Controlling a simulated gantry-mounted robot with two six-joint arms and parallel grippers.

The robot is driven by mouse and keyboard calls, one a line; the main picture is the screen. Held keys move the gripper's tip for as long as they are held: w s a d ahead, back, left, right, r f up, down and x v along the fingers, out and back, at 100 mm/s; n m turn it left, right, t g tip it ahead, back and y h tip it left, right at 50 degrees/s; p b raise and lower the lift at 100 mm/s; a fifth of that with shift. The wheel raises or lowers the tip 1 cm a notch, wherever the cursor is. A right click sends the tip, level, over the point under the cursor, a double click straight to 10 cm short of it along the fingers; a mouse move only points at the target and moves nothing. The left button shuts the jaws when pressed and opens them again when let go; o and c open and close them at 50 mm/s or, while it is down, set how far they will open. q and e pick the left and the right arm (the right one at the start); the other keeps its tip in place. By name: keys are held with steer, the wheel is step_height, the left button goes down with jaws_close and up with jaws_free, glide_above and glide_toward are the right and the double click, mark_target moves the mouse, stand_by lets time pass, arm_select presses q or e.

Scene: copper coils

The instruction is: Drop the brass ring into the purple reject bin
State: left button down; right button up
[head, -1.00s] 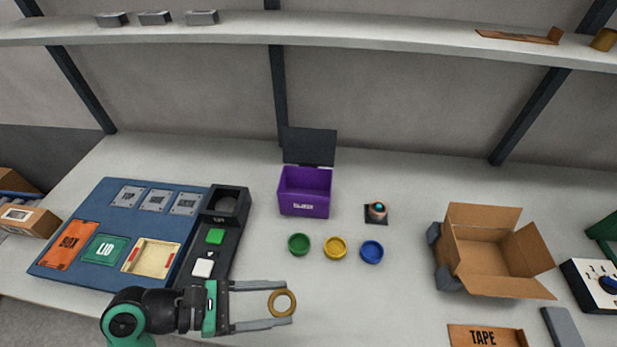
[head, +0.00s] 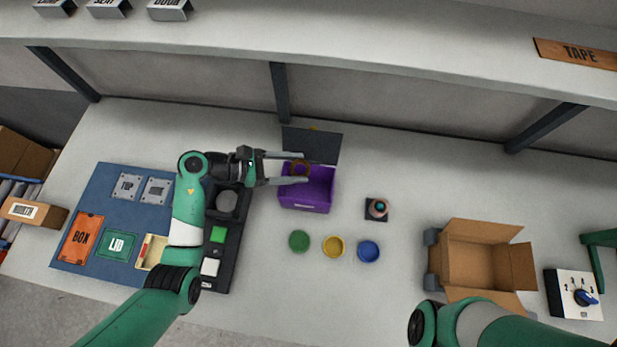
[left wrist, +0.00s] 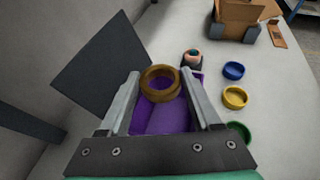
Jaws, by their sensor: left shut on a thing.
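The brass ring (head: 299,167) is between the fingers of my left gripper (head: 300,168), which is shut on it. The ring also shows in the left wrist view (left wrist: 160,82), held near the fingertips. The purple reject bin (head: 306,194) stands at the back middle of the table with its dark lid (head: 318,147) open and tilted back. In the head view the ring and fingertips overlap the bin's back part. In the left wrist view the bin's purple inside (left wrist: 165,117) shows below the ring. My right arm shows at the lower right; its gripper is not in view.
Green (head: 299,241), yellow (head: 333,246) and blue (head: 368,251) round cups stand in front of the bin. An open cardboard box (head: 470,267) stands further right. A shelf (head: 330,50) runs above the back.

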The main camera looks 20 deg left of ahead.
arm_select(q)
steer(key=shift+s+f, duration=0.1)
steer(key=shift+f, duration=0.25)
step_height(320, 180, down, 5)
steer(key=b, duration=0.5)
steer(key=shift+f, duration=0.15)
jaws_free()
steer(key=p+v, duration=0.1)
steer(key=v, duration=1)
steer(key=shift+s+a, duration=0.15)
steer(key=shift+a, duration=0.1)
